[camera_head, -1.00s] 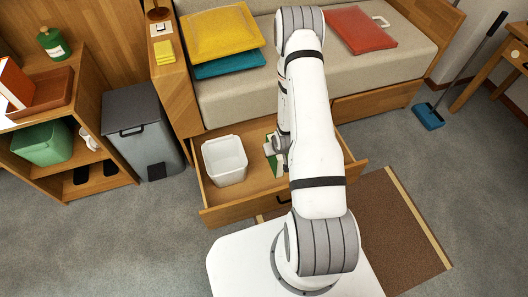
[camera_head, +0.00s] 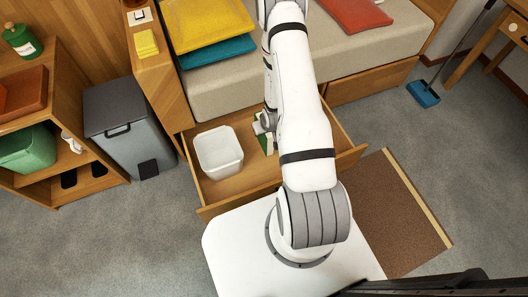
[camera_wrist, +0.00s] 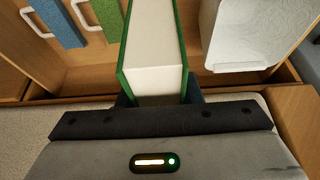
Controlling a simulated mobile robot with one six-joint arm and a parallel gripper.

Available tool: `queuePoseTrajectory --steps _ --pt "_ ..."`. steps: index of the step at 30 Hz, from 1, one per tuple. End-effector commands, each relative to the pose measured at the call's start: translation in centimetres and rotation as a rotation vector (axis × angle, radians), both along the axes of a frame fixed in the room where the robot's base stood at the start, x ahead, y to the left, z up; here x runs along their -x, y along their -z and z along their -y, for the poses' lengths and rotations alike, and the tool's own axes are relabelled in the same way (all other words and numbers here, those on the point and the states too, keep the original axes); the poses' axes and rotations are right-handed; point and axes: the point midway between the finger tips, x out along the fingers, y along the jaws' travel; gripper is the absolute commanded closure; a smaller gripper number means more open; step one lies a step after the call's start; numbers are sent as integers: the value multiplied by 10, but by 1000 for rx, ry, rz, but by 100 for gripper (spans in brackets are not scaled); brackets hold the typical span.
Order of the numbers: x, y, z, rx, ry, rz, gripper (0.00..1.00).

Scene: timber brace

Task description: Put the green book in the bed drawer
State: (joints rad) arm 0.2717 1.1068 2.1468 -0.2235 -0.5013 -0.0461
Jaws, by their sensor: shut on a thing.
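The green book (camera_head: 263,140) has green covers and white page edges. It is partly hidden by my arm in the head view. In the wrist view the book (camera_wrist: 153,50) stands out from my gripper (camera_wrist: 155,99), which is shut on its near end. The bed drawer (camera_head: 238,196) is pulled open beneath the seat, and the book is over or inside its opening. I cannot tell whether the book touches the drawer floor. My gripper is mostly hidden behind my arm in the head view.
A white bin (camera_head: 218,152) stands in the drawer's left part, beside the book. Blue (camera_wrist: 55,22) and green (camera_wrist: 103,15) pieces with white handles show in the wrist view. A grey pedal bin (camera_head: 128,125) and shelf stand left.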

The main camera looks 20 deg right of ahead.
Motion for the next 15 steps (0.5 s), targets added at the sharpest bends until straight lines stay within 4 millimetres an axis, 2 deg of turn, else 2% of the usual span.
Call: queuePoseTrajectory --steps 1,9,15 --pt "0 8 0 0 0 1 100" --pt "0 33 0 0 -1 1 100" --pt "0 65 0 0 -1 1 100"
